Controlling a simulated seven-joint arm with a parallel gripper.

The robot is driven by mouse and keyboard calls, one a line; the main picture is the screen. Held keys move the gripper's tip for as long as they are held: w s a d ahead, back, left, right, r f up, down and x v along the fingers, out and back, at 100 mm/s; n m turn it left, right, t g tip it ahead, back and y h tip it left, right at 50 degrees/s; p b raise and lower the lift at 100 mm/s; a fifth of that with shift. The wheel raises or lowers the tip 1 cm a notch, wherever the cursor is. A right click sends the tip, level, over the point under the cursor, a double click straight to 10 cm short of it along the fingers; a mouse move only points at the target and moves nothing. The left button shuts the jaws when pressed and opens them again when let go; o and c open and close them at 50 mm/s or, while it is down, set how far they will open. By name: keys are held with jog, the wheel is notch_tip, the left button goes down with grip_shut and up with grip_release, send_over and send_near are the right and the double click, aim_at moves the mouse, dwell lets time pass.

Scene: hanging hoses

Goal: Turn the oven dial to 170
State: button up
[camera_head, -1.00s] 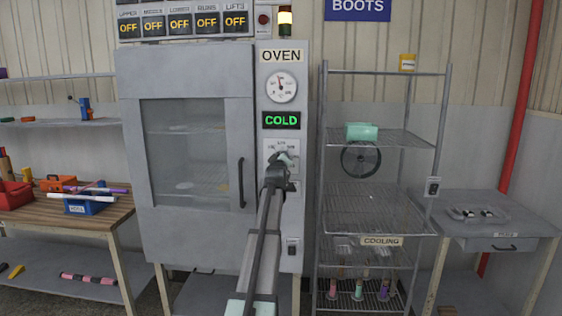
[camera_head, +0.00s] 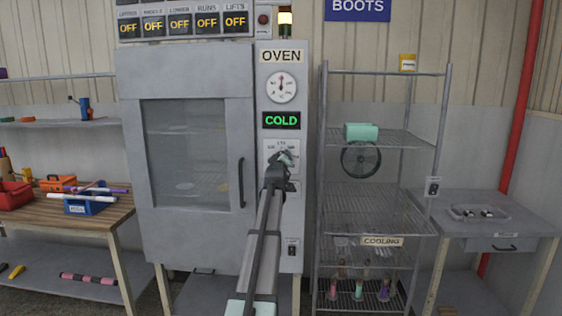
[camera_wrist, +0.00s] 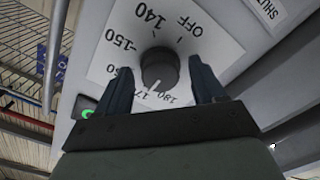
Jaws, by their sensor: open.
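The oven (camera_head: 185,110) stands in the middle with its door closed, and its display (camera_head: 281,120) reads COLD. In the wrist view the dial's dark round knob (camera_wrist: 160,68) sits on a white plate (camera_wrist: 195,40) printed OFF, 140, 150 and further numbers. A pale mark shows at the knob's lower edge, towards the 170 label, which my gripper partly covers. My gripper (camera_wrist: 160,65) is open, with one finger on each side of the knob and gaps visible between. In the head view my gripper (camera_head: 277,175) covers part of the dial plate (camera_head: 281,152).
A round gauge (camera_head: 281,87) is above the display. The oven door handle (camera_head: 241,182) is left of my arm. A wire cooling rack (camera_head: 375,200) stands close on the right. A workbench (camera_head: 70,210) with bins is at the left, and a side table (camera_head: 500,225) at the far right.

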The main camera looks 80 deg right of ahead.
jog(key=a, duration=1.3)
jog(key=shift+a, duration=0.1)
